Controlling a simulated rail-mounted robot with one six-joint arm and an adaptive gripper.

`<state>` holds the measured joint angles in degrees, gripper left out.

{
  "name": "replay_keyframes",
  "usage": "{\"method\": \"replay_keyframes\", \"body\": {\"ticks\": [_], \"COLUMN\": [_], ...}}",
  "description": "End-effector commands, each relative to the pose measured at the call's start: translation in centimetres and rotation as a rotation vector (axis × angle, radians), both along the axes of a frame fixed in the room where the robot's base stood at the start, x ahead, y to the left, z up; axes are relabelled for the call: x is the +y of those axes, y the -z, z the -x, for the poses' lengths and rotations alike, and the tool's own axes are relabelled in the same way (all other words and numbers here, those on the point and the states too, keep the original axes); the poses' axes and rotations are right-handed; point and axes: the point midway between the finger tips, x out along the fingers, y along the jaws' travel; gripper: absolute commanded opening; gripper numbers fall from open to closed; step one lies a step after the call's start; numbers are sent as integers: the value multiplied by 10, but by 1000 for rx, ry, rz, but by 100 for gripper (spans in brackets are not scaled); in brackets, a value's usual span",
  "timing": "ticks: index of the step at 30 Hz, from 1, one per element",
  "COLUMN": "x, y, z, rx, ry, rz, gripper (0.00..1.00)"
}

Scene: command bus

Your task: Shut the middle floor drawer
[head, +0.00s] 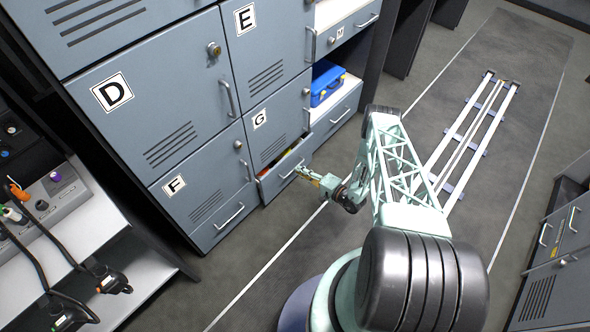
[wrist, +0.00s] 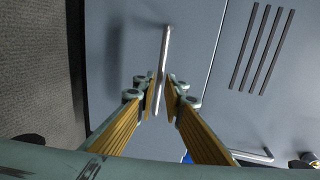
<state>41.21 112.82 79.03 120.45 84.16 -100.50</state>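The middle floor drawer (head: 286,176) sits under door G and is pulled partly out, with colored contents showing inside. Its front is grey and carries a bar handle. My gripper (head: 299,170) is at the front of this drawer. In the wrist view, the handle (wrist: 165,50) runs between the two fingertips of my gripper (wrist: 161,97), which stand on either side of it with a narrow gap. Whether the fingers touch the handle is hard to tell. In the head view, the gripper hides part of the handle.
The left floor drawer (head: 231,221) under door F (head: 190,185) and the right floor drawer (head: 337,117) look shut. A blue case (head: 325,86) sits on the shelf above the right one. Open floor lies between the lockers and the rail (head: 470,140).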

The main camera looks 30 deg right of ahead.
Motion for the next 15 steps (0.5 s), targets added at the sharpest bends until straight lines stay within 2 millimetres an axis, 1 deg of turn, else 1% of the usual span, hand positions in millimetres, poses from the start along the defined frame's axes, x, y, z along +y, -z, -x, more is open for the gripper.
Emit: {"method": "replay_keyframes", "body": {"ticks": [3,9,15], "x": [5,10,13], "y": [3,6,8], "z": [-11,-26,-35], "rx": [0,-1,0], "ry": [-1,-1,0], "rz": [1,0,0], "gripper": [10,10,10]}}
